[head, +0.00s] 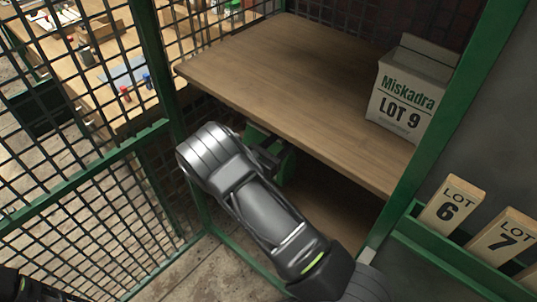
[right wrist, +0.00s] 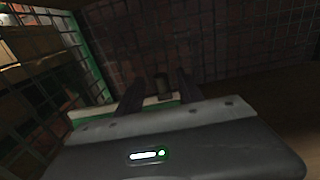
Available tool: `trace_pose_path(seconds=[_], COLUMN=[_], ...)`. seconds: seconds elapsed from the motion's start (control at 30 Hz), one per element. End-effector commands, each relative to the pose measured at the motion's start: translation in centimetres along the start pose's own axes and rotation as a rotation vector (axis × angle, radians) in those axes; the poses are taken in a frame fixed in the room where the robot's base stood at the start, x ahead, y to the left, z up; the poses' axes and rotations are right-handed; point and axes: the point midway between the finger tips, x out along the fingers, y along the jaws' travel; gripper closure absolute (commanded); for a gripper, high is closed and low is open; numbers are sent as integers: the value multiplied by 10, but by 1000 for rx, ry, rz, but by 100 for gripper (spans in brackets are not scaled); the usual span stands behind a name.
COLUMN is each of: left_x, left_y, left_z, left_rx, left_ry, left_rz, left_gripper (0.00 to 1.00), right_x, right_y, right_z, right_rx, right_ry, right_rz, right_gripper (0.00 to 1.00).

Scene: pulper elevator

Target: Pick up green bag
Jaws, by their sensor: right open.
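A green item (head: 287,166), likely the green bag, is partly visible under the upper shelf, mostly hidden behind my right arm. In the right wrist view, a pale-topped green item (right wrist: 95,109) shows just beyond the gripper body. My right gripper (head: 269,153) reaches into the space below the upper shelf, right at the green item. The right wrist view shows its two dark fingers (right wrist: 158,92) apart, with a small dark upright piece (right wrist: 162,84) between them. I cannot tell whether they touch it.
The wooden upper shelf (head: 285,70) lies above my right gripper and carries a white "Miskadra LOT 9" box (head: 407,93). Green-framed mesh (head: 75,190) stands at left.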

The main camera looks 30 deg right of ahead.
Motion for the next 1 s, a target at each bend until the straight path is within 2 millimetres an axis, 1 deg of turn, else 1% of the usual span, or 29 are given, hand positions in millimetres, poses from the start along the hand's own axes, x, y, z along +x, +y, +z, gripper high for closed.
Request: trace_pose_path(seconds=[0.1,0.2,0.3,0.9,1.0], left_x=[-4,-4,-4,-4,-4], left_y=[2,2,2,2,2], left_z=[0,0,0,0,0], left_rx=[0,0,0,0,0], left_ry=[0,0,0,0,0], left_rz=[0,0,0,0,0], left_gripper=[62,62,62,62,62], right_x=[20,33,40,40,40], right_y=[-4,-3,-2,-2,-2], right_z=[0,0,-1,-1,-1], right_rx=[-2,0,-1,-1,-1], right_ry=[0,-1,1,0,0], right_rz=[-4,-3,-1,0,0], right_gripper=[56,56,56,56,64])
